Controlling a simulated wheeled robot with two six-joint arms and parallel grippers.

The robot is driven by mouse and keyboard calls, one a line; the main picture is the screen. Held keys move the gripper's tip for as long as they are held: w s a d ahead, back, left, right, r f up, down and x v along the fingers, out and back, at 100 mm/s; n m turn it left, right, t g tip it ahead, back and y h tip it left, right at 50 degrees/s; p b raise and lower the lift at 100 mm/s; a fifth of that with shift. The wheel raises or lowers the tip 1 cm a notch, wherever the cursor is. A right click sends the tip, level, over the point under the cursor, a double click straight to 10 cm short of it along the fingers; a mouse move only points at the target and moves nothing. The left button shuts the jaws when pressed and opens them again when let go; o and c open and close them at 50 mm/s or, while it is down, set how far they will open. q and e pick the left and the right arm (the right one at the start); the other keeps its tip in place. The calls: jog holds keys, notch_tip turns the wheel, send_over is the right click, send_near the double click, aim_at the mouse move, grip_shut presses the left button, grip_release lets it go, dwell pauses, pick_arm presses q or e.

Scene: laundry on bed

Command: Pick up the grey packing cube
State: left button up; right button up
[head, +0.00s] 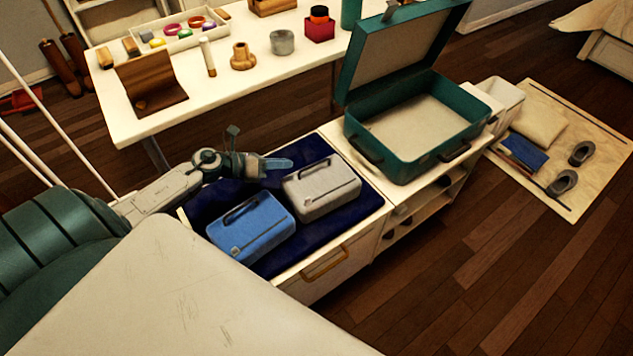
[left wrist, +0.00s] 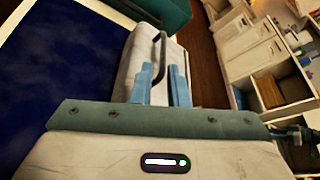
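The grey packing cube (head: 322,188) lies on the dark blue cloth, its dark handle on top. My left gripper (head: 278,164) is just off the cube's far left end in the head view, and does not appear to hold it. In the left wrist view the two blue fingers (left wrist: 160,88) are apart, with the grey cube (left wrist: 142,60) beyond them. The cube's handle (left wrist: 161,50) runs toward the gap between the fingers; I cannot tell whether they touch. My right gripper is not in view.
A blue packing cube (head: 250,226) lies beside the grey one on the dark blue cloth (head: 313,149). An open green suitcase (head: 400,160) stands to the right, its lid raised. A white table (head: 235,92) with small items stands behind.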

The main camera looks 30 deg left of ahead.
aim_at(314, 165)
pick_arm(q)
jog(key=x, duration=0.3)
jog(key=shift+w+d, duration=0.25)
jog(key=shift+d, duration=0.1)
jog(key=shift+w+d+f, duration=0.3)
jog(key=shift+w+d, duration=0.15)
jog(key=shift+w, duration=0.05)
jog(key=shift+p+x, duration=0.5)
jog(key=shift+x, duration=1.8)
jog(key=shift+s+d+f, duration=0.1)
jog(key=shift+s+f, duration=0.05)
jog(key=shift+s, duration=0.05)
grip_shut()
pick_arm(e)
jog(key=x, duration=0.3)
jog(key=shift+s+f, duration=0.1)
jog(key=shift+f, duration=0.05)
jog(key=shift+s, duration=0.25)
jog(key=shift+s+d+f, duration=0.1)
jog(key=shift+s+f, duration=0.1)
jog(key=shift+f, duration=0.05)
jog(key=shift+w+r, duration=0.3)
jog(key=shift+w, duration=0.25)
